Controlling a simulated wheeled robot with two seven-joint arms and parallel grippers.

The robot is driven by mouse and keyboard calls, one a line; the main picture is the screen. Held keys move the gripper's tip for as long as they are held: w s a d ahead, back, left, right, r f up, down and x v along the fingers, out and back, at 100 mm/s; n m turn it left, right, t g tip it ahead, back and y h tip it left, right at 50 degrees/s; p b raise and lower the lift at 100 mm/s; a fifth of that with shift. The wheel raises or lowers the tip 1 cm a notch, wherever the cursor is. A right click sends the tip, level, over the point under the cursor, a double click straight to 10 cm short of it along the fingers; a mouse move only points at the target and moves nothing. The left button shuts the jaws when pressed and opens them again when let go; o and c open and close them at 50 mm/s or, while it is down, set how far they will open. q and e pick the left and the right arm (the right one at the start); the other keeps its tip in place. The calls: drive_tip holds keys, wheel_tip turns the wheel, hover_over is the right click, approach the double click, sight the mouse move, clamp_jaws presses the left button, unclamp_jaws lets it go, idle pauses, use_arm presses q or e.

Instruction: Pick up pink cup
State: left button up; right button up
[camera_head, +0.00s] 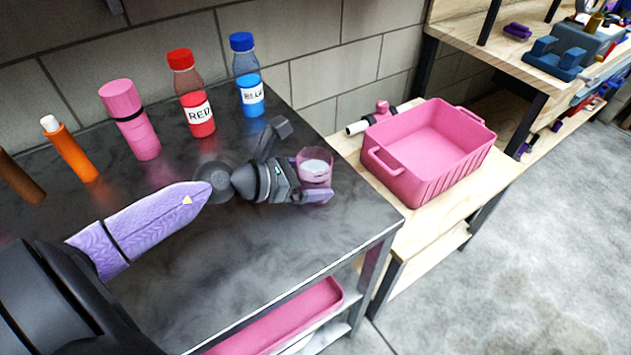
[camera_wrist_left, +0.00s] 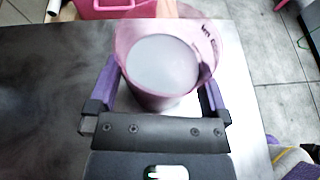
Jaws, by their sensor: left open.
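The pink cup (camera_head: 315,170) is translucent and stands upright near the right end of the dark metal table (camera_head: 200,260). It also shows large in the left wrist view (camera_wrist_left: 160,65), with pale contents inside. My left gripper (camera_head: 308,180) is at the cup, with its purple fingers on either side of it in the left wrist view (camera_wrist_left: 160,95). The jaws are open around the cup. Whether the fingers touch its wall is hard to tell. My right gripper is not in view.
A red-capped bottle (camera_head: 198,110), a blue-capped bottle (camera_head: 247,80), a pink cylinder (camera_head: 132,122) and an orange tube (camera_head: 72,155) stand along the wall. A pink bin (camera_head: 400,185) sits on a wooden table at right. The front of the metal table is clear.

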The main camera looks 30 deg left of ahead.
use_arm(q)
drive_tip(key=shift+w+d, duration=0.15)
drive_tip(key=shift+w, duration=0.05)
drive_tip(key=c, duration=1.2)
drive_tip(key=shift+o, duration=0.2)
